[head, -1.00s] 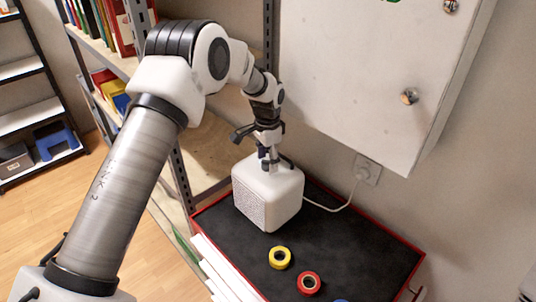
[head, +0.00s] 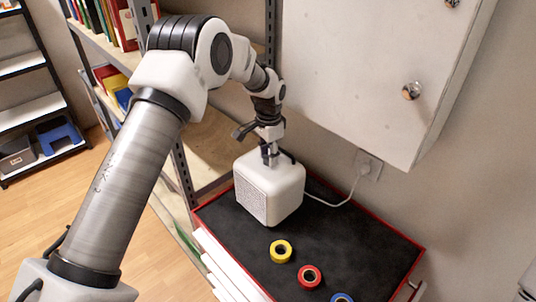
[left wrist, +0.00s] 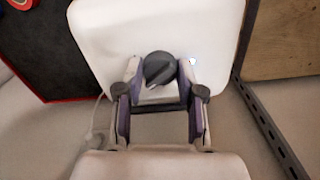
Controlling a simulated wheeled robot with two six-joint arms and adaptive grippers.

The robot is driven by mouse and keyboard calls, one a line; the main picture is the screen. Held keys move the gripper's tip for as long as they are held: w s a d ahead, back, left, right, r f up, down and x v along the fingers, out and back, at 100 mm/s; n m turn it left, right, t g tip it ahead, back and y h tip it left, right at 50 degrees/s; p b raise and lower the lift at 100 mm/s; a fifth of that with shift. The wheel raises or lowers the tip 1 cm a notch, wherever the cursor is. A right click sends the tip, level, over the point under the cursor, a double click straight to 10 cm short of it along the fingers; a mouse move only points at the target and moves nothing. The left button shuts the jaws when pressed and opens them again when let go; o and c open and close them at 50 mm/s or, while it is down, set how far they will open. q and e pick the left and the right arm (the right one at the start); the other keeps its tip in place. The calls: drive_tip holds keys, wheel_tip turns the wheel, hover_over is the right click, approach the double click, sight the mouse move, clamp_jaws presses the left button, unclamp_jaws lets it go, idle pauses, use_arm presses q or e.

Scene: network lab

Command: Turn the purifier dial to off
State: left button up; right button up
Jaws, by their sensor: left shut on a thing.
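The purifier (head: 268,192) is a white rounded cube with a perforated front, standing upright on the black mat of a red-edged cabinet top. Its dark grey dial (left wrist: 158,68) sits on the top face and shows in the left wrist view with a pale pointer line. My left gripper (head: 270,158) points down at the purifier's top. In the left wrist view my left gripper (left wrist: 159,72) has its fingers on either side of the dial, shut on it. A small bright light shows beside the right finger. The dial is mostly hidden in the head view. My right gripper is not in view.
Yellow tape (head: 281,251), red tape (head: 309,276) and blue tape (head: 341,298) lie on the black mat (head: 350,245) in front of the purifier. A white wall cabinet (head: 365,80) hangs behind. A cord runs to the wall socket (head: 368,165). Shelving stands at left.

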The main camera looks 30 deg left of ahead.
use_arm(q)
drive_tip(key=n, duration=0.5)
drive_tip(key=shift+s+d+f+n, duration=0.1)
drive_tip(key=shift+s+f+n, duration=0.05)
drive_tip(key=shift+f+n, duration=0.2)
drive_tip(key=n, duration=0.4)
drive_tip(key=shift+n, duration=0.35)
drive_tip(key=o, duration=1.1)
drive_tip(key=shift+o, duration=0.3)
drive_tip(key=shift+w, duration=0.25)
wheel_tip(320, 180, up, 12)
drive_tip(key=shift+w, duration=0.15)
